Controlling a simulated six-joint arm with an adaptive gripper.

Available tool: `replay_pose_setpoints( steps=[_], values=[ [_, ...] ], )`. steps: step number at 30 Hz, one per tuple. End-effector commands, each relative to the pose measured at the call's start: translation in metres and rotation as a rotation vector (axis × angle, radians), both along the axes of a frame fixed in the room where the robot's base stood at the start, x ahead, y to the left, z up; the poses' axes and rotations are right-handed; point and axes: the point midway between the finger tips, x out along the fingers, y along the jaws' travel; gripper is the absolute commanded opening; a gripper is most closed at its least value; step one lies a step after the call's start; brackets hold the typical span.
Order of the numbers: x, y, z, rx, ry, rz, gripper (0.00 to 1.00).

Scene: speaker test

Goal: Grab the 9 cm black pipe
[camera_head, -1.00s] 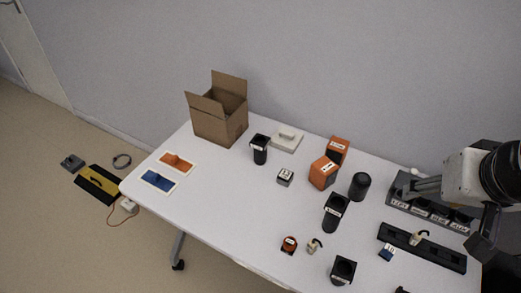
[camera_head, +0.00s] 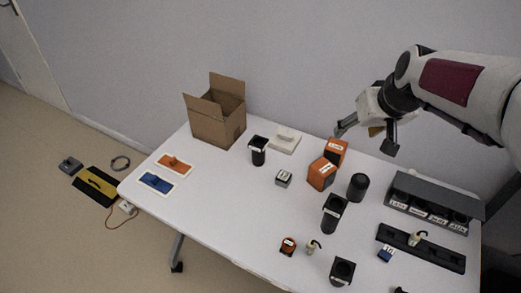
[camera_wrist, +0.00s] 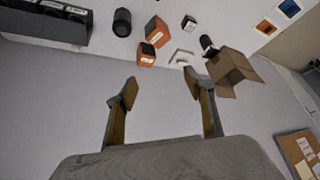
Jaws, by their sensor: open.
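Several black pipe-like cylinders stand upright on the table; their labels are too small to read, so I cannot tell which is 9 cm. One labelled black cylinder (camera_head: 258,152) is near the cardboard box, another (camera_head: 333,214) is right of centre, and a third (camera_head: 342,271) is at the front edge. A plain dark cylinder (camera_head: 358,187) stands beside the orange blocks; it also shows in the wrist view (camera_wrist: 122,22). My gripper (camera_head: 365,141) is open and empty, above the table's back edge. In the wrist view its fingers (camera_wrist: 158,92) are spread with nothing between them.
Orange blocks (camera_head: 322,174) stand below and left of my gripper. A grey labelled rack (camera_head: 432,197) and a black tray (camera_head: 435,254) are on the right. An open cardboard box (camera_head: 218,118) is at the back left. The left-centre tabletop (camera_head: 220,195) is clear.

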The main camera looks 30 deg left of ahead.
Motion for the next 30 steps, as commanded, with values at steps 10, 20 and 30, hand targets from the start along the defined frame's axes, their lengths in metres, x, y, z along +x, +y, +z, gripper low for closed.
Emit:
replay_pose_setpoints(
  steps=[10,20,30],
  values=[
    [0.038,0.073,-0.049,0.002,-0.006,0.107,0.53],
    [0.061,0.143,-0.104,0.007,-0.017,0.201,0.53],
    [0.069,0.212,-0.171,0.009,-0.029,0.296,0.53]
  ],
)
